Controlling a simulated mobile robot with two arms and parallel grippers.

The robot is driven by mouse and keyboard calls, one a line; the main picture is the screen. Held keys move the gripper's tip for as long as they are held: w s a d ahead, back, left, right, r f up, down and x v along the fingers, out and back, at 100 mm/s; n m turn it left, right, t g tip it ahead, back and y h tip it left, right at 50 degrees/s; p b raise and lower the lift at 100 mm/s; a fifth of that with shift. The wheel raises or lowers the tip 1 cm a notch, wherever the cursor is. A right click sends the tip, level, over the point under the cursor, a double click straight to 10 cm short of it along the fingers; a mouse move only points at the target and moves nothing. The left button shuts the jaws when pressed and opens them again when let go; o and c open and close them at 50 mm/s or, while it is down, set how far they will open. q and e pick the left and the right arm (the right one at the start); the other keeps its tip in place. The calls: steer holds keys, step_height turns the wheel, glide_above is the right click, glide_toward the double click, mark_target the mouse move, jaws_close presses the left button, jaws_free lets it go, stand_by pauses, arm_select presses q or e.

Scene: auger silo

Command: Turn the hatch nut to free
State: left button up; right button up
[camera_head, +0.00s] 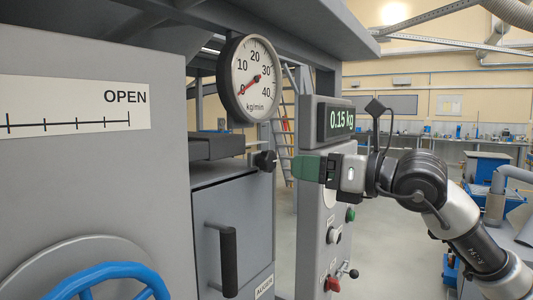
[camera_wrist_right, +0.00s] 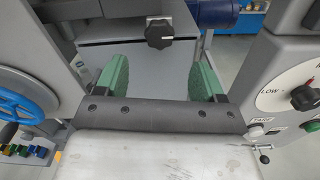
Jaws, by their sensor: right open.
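The hatch nut appears as a black lobed knob (camera_head: 264,160) on the side of the grey machine, just above and right of the hatch door (camera_head: 218,235). In the right wrist view the knob (camera_wrist_right: 159,33) lies ahead, roughly centred between the green fingers. My right gripper (camera_head: 300,167) comes in from the right, level with the knob, its green fingertips a short way from it. In the wrist view the right gripper (camera_wrist_right: 161,70) is open, its fingers wide apart with nothing between them. My left gripper does not show.
A black door handle (camera_head: 228,262) stands out below the knob. A control panel with a 0.15 kg display (camera_head: 341,121) stands behind my right gripper. A round dial gauge (camera_head: 248,78) hangs above. A blue handwheel (camera_head: 105,282) is at lower left.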

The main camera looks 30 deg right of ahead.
mark_target(272, 162)
steer(key=p+x, duration=0.2)
steer(key=x, duration=0.2)
steer(key=p+x, duration=0.3)
steer(key=x, duration=0.1)
steer(key=shift+r, duration=0.2)
steer(key=shift+w+a+f, duration=0.2)
steer(key=shift+w+a, duration=0.05)
steer(key=shift+w, duration=0.15)
steer(key=c, duration=0.9)
